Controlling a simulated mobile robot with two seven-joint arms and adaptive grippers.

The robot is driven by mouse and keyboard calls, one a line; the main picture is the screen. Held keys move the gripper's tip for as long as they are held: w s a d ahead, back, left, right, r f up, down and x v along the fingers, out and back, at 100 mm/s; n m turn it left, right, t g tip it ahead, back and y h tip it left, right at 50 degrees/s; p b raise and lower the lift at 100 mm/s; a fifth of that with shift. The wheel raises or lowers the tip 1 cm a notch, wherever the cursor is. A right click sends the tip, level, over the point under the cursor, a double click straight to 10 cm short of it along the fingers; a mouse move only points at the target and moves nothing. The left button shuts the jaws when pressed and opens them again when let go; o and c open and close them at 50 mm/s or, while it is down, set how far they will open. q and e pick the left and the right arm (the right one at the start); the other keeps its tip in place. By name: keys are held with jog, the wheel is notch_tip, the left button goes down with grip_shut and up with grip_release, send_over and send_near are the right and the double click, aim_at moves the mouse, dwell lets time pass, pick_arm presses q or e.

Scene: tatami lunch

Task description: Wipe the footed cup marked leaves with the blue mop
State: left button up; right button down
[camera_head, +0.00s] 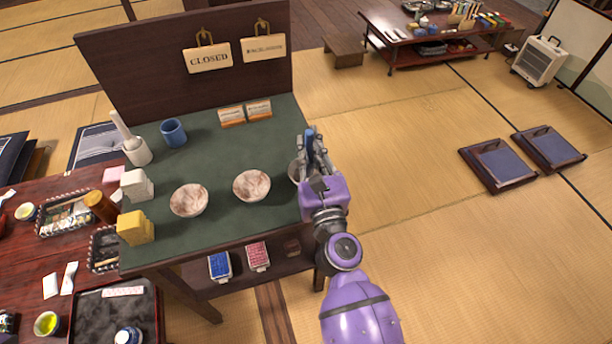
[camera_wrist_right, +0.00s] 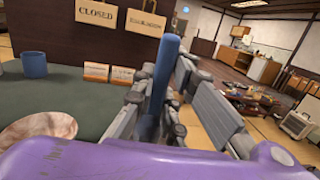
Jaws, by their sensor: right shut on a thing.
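My right gripper (camera_head: 312,152) is above the right edge of the green-topped stand (camera_head: 230,150). It is shut on an upright blue bar, which looks like the blue mop (camera_wrist_right: 163,72). In the wrist view the bar stands between the grey fingers. Two pale bowl-like cups with reddish-brown patterning, a left one (camera_head: 189,200) and a middle one (camera_head: 251,186), stand on the green top. A third cup (camera_head: 294,172) is mostly hidden behind my right gripper. I cannot tell which is marked leaves, nor see their feet. My left gripper is not in view.
A blue mug (camera_head: 173,133), a white mortar-like vessel (camera_head: 137,152), a white block (camera_head: 136,186) and a yellow block (camera_head: 136,228) line the left side. Two small cards (camera_head: 232,115) stand at the back, before a dark panel (camera_head: 150,65). The top's centre is clear.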

jog(key=m+h+b, duration=0.1)
jog(key=h+b, duration=0.1)
jog(key=m+h+b, duration=0.2)
jog(key=h+b, duration=0.1)
jog(key=m+h+b, duration=0.1)
jog(key=h+b, duration=0.2)
jog(key=shift+w+a+f+m, duration=0.1)
jog(key=shift+f+m, duration=0.3)
jog(key=shift+r+m+h+b, duration=0.2)
jog(key=shift+m+h+b, duration=0.3)
jog(key=shift+h, duration=0.4)
jog(key=shift+r, duration=0.2)
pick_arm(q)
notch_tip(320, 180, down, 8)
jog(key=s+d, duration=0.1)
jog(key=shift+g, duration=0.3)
